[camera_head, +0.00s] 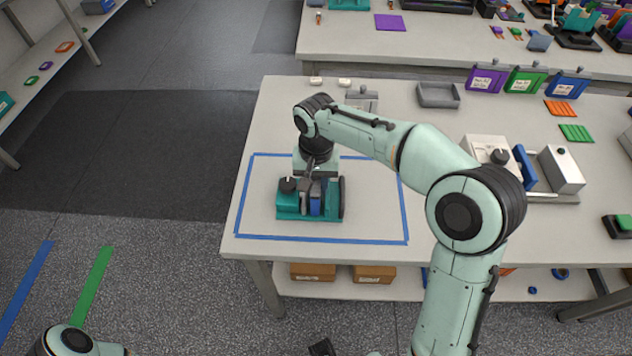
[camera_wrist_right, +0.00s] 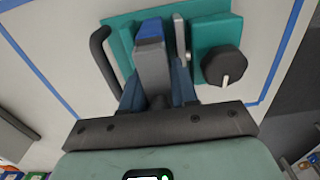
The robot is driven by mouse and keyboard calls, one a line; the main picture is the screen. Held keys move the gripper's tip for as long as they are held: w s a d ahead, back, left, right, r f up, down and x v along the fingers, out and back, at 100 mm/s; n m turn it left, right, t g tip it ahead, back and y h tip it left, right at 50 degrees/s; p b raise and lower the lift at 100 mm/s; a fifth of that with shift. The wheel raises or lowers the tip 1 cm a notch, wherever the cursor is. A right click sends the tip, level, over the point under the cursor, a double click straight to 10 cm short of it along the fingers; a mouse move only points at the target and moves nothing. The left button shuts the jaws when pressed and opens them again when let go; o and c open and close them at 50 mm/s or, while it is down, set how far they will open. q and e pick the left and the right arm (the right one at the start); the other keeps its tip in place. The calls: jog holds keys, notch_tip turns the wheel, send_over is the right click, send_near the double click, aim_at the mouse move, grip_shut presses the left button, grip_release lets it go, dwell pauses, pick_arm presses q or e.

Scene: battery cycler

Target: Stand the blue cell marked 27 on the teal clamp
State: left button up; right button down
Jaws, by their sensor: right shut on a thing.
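The teal clamp (camera_head: 292,212) sits inside the blue tape outline on the table. It has a black knob and a black handle, which also show on the clamp in the right wrist view (camera_wrist_right: 208,30). A blue cell (camera_head: 316,203) with a grey side stands at the clamp between its grey plate and the handle. In the right wrist view the cell (camera_wrist_right: 151,58) is between the fingers of my right gripper (camera_wrist_right: 157,90), which is shut on it. No number is readable on the cell, and its contact with the clamp base is hidden.
The blue tape outline (camera_head: 404,205) encloses clear table around the clamp. To the right stands a grey device (camera_head: 488,150) with a blue block (camera_head: 524,168). A grey tray (camera_head: 438,95) and purple, green and blue bins line the back.

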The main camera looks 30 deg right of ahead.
jog(key=shift+f, duration=0.15)
jog(key=c, duration=0.9)
grip_release()
jog(key=shift+o, duration=0.2)
notch_tip(320, 180, up, 12)
jog(key=shift+r+p, duration=0.2)
jog(key=shift+p, duration=1)
pick_arm(q)
jog(key=r, duration=0.1)
jog(key=w+r, duration=0.1)
jog(key=shift+w+r, duration=0.1)
jog(key=shift+r, duration=0.25)
